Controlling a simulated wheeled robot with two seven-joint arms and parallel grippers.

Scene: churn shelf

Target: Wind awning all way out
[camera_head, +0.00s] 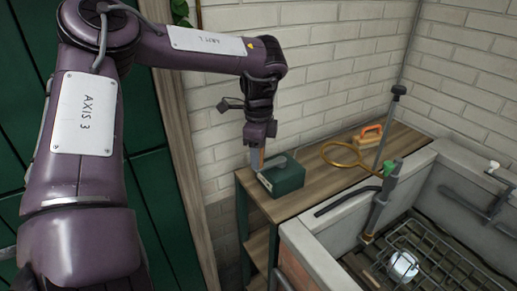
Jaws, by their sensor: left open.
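My left gripper (257,160) points down at the left end of a dark green box (285,178) on a wooden shelf top. It is open; whether its fingers touch the box or the small grey part on top of it (273,163) is too small to tell. No awning shows in this view, and I cannot tell whether the grey part is a winding handle. My right gripper is not in view.
The wooden shelf (318,176) stands against a white brick wall (310,75). A stone trough (312,240) with a wire rack (440,262) and an upright grey pipe (376,212) is at right. A green door (150,120) is at left.

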